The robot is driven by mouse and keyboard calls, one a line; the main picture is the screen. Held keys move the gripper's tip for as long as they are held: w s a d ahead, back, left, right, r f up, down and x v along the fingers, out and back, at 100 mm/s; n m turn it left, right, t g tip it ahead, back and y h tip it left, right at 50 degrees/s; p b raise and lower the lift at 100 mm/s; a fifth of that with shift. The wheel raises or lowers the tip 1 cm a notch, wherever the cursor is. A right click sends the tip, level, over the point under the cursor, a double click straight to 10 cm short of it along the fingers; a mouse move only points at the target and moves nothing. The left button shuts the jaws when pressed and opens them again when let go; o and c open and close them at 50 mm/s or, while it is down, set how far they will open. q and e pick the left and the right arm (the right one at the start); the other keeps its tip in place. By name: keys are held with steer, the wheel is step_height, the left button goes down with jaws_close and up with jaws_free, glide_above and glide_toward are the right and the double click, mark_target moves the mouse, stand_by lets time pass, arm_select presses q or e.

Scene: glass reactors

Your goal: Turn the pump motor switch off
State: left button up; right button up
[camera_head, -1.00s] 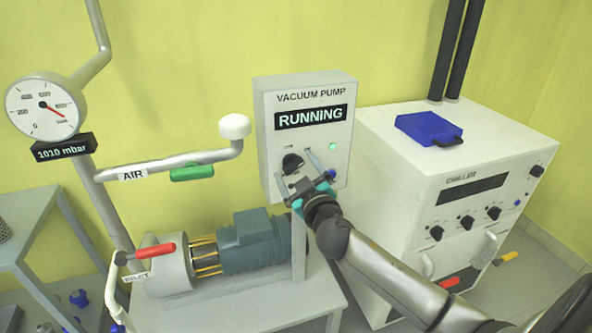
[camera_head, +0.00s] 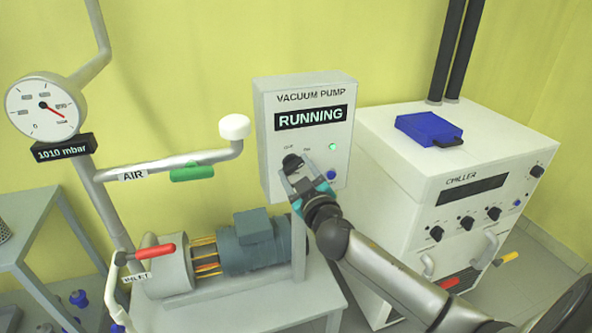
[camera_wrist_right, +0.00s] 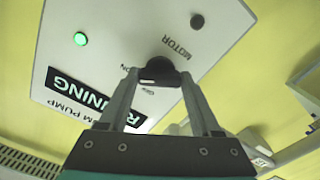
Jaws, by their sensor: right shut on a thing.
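The pump motor switch is a black round knob (camera_head: 292,163) on the front of the grey vacuum pump box (camera_head: 268,165). In the right wrist view the knob (camera_wrist_right: 160,70) sits between my two fingertips, beside the MOTOR label. My right gripper (camera_head: 297,176) comes from below right and is shut on the knob; it also shows in the right wrist view (camera_wrist_right: 158,84). The display (camera_head: 311,117) reads RUNNING and the green lamp (camera_head: 332,146) is lit. The fingers partly hide the knob, so its exact pointing direction is hard to tell. My left gripper is out of view.
A blue button (camera_head: 331,174) sits close right of my gripper. The white chiller (camera_head: 385,155) stands to the right. The pump motor (camera_head: 250,246) lies below on a grey table (camera_head: 255,312). The air pipe with a green handle (camera_head: 192,173) is at left.

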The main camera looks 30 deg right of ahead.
steer(key=shift+n, duration=0.3)
steer(key=n+p, duration=0.2)
steer(key=n, duration=0.3)
steer(key=n+p, duration=0.2)
steer(key=n, duration=0.4)
steer(key=shift+n, duration=0.4)
stand_by(0.5)
steer(key=o, duration=1.4)
steer(key=v, duration=1.5)
steer(key=shift+s+b, duration=0.15)
steer(key=shift+b, duration=0.2)
